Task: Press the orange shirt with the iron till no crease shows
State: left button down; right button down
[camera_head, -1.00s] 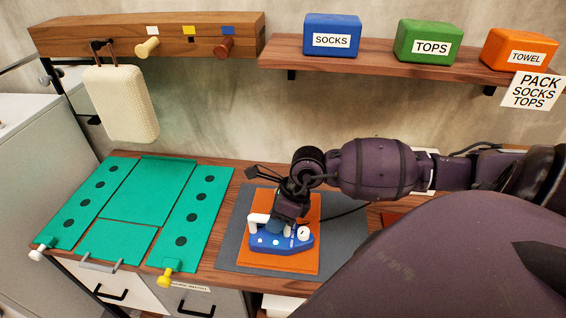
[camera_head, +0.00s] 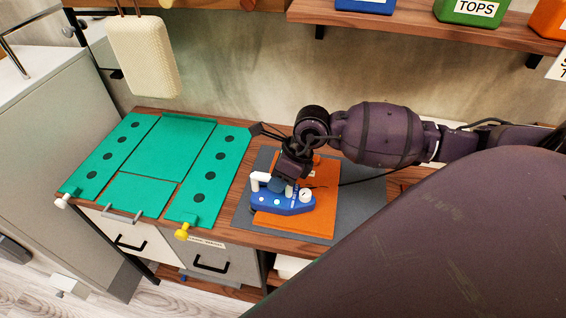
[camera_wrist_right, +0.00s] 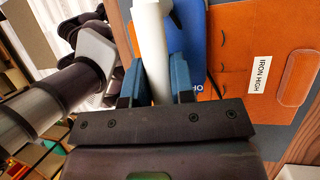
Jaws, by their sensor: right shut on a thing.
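The orange shirt (camera_head: 322,208) lies flat, folded into a rectangle, on a grey mat (camera_head: 365,207). A blue iron (camera_head: 282,203) with a white handle rests over the shirt's left part, its left end near the shirt's left edge. My right gripper (camera_head: 288,172) is shut on the iron's handle from above. In the right wrist view the fingers (camera_wrist_right: 157,85) clasp the white handle (camera_wrist_right: 152,40), with the blue iron body (camera_wrist_right: 188,35) beside it. There the shirt (camera_wrist_right: 240,35) shows a few short dark curved crease marks and an "IRON HIGH" label. Cloth under the iron is hidden. My left gripper is out of view.
A green folding board (camera_head: 140,190) lies left of the mat, with a yellow knob (camera_head: 182,234) at its front. A cream bag (camera_head: 143,57) hangs above it. A shelf (camera_head: 420,32) with blue, green and orange boxes runs along the wall. A cord trails right from the iron.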

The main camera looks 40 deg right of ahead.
aim_at(308, 195)
jog(key=shift+w+a, duration=0.55)
jog(key=shift+w, duration=0.05)
jog(key=shift+s+d, duration=0.5)
jog(key=shift+s, duration=0.15)
jog(key=shift+s+d+p, duration=0.35)
jog(key=shift+s+d, duration=0.35)
jog(key=shift+s, duration=0.05)
jog(key=shift+s+d+r, duration=0.1)
jog(key=shift+s+d, duration=0.25)
jog(key=shift+s, duration=0.05)
jog(key=shift+s+d, duration=0.15)
jog(key=shift+s, duration=0.05)
jog(key=shift+s+d+p, duration=0.4)
jog(key=shift+s+d, duration=0.25)
jog(key=shift+s, duration=0.05)
jog(key=shift+s+d, duration=0.65)
jog(key=shift+s, duration=0.15)
jog(key=shift+s+d+p, duration=0.25)
jog(key=shift+s+p, duration=0.05)
jog(key=shift+s, duration=0.05)
